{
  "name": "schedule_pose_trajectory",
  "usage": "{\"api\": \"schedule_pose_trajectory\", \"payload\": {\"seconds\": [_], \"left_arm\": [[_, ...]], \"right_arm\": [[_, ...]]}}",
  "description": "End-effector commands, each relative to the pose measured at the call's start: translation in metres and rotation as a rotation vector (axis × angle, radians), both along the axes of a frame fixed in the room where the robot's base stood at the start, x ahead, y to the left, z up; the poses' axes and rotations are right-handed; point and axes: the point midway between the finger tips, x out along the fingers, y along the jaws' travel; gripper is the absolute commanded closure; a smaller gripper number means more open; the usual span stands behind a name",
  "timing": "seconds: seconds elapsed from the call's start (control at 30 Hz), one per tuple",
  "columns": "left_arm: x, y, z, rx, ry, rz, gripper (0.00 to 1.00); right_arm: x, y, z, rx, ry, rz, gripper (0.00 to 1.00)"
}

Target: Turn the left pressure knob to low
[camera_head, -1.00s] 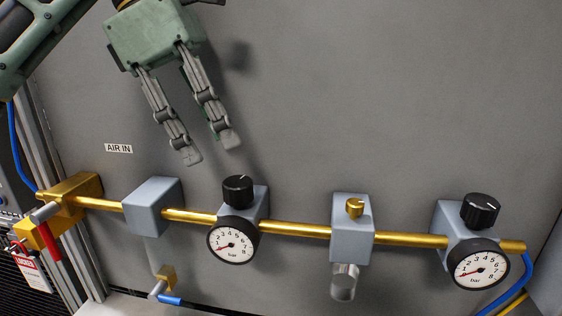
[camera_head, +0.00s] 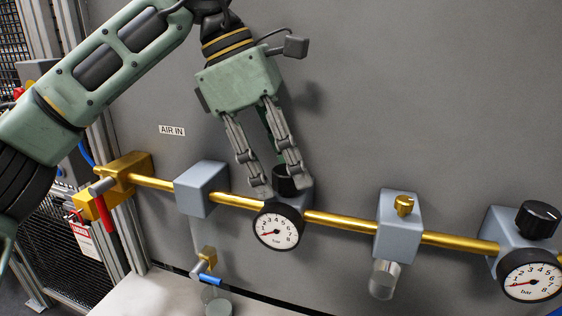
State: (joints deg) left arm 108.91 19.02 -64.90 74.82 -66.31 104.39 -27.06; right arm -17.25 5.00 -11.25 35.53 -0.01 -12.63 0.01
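The left pressure knob (camera_head: 286,181) is a black knob on top of a grey-blue regulator block on the brass pipe. A round white gauge (camera_head: 279,227) marked "bar" sits in front of it, its red needle at the low end. My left gripper (camera_head: 282,188) points down over this knob. Its two fingers are apart, one on each side of the knob and partly in front of it. I cannot tell whether they touch it. The right pressure knob (camera_head: 537,219) stands on another regulator with its own gauge (camera_head: 531,275). My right gripper is not in view.
A brass pipe (camera_head: 340,221) runs along the grey wall panel. A plain block (camera_head: 202,188), a block with a brass fitting (camera_head: 398,228) and a brass valve with a red handle (camera_head: 104,212) sit on it. A red lockout tag (camera_head: 84,238) hangs at left.

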Motion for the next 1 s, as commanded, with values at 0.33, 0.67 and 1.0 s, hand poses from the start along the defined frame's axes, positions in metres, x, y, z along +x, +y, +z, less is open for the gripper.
{"api": "schedule_pose_trajectory", "payload": {"seconds": [0.33,0.67,1.0], "left_arm": [[0.001,0.0,0.0,-0.001,-0.001,0.002,0.89],[0.001,0.001,-0.001,-0.003,-0.007,0.104,0.98],[0.0,0.002,0.003,-0.007,-0.006,0.28,0.98]], "right_arm": [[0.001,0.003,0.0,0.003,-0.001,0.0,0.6],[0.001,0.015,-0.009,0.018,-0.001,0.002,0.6],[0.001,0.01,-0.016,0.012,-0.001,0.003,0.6]]}}
